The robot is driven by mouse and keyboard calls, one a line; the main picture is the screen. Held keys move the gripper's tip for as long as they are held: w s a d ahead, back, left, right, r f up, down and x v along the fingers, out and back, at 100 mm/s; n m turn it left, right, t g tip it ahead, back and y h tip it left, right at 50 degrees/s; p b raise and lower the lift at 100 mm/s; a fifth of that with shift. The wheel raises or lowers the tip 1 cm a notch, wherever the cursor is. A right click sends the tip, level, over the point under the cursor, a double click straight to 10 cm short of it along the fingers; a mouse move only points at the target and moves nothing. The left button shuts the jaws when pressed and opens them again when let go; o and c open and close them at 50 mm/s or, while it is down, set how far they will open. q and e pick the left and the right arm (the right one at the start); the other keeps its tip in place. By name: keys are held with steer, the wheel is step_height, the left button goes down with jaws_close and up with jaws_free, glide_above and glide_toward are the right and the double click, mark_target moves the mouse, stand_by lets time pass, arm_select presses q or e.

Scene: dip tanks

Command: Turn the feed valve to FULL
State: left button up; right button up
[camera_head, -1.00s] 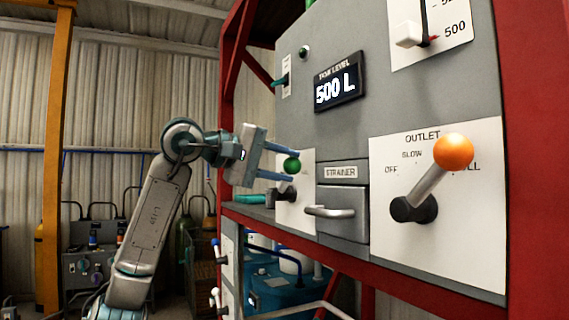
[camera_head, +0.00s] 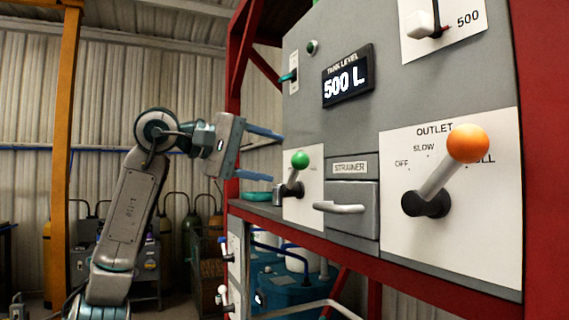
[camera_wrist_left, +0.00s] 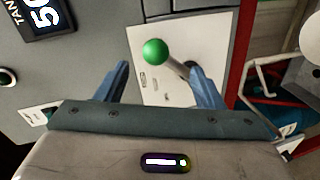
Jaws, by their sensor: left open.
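A lever with a green ball (camera_head: 300,160) stands on a white plate (camera_head: 312,190) on the grey panel, left of the strainer drawer. It leans up and to the right from its dark pivot. The plate's lettering is too small to read surely. My left gripper (camera_head: 277,157) is open and empty, just left of the green ball, fingers pointing at the panel. In the left wrist view the green ball (camera_wrist_left: 155,52) shows beyond and between the two blue fingers (camera_wrist_left: 160,68), apart from them. My right gripper is not in view.
The strainer drawer (camera_head: 352,208) has a protruding handle. Right of it is the OUTLET lever with an orange ball (camera_head: 468,144), leaning towards FULL. The tank level display (camera_head: 347,77) reads 500 L. A red frame (camera_head: 400,268) edges the panel. Blue containers (camera_head: 290,285) stand below.

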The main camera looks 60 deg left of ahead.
arm_select(q)
steer(key=v, duration=0.6)
steer(key=shift+a, duration=0.1)
steer(key=shift+w, duration=0.1)
